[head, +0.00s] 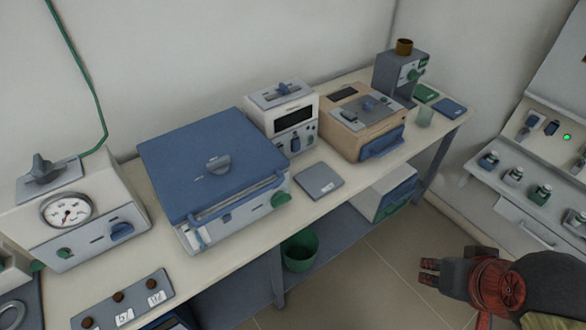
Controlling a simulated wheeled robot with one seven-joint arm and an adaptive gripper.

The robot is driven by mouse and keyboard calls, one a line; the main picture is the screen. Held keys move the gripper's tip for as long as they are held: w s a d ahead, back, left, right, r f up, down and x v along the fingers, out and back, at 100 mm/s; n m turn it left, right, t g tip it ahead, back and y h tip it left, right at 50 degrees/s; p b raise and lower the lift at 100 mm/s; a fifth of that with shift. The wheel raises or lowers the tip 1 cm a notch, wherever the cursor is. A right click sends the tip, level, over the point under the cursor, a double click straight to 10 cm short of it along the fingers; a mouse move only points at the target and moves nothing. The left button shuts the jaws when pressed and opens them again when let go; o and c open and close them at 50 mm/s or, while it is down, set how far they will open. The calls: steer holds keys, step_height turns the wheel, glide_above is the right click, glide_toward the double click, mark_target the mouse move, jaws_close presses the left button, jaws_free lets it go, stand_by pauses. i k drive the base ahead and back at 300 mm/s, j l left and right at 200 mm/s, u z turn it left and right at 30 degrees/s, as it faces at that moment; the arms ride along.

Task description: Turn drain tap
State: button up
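A green round knob (281,200) sits on the front right of a large box with a blue lid (213,160) on the bench. It looks like the drain tap, but no label on it can be read. A green bucket (301,251) stands below the bench edge, under that side of the box. My gripper (428,272) has red fingers pointing left and is over the floor at the lower right, well apart from the knob. The fingers are small and close together, so I cannot tell whether they are open. Nothing is visible in them.
The bench also holds a dial-gauge unit (72,218), a white instrument (286,118), a tan box (362,122) and a grey device (397,76). A grey pad (319,181) lies right of the blue-lidded box. Floor is clear between.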

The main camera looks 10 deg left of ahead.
mark_target(280, 198)
steer(key=u, duration=1.9)
steer(key=k+j+u, duration=0.2)
steer(key=k+j, duration=0.35)
steer(key=j, duration=0.1)
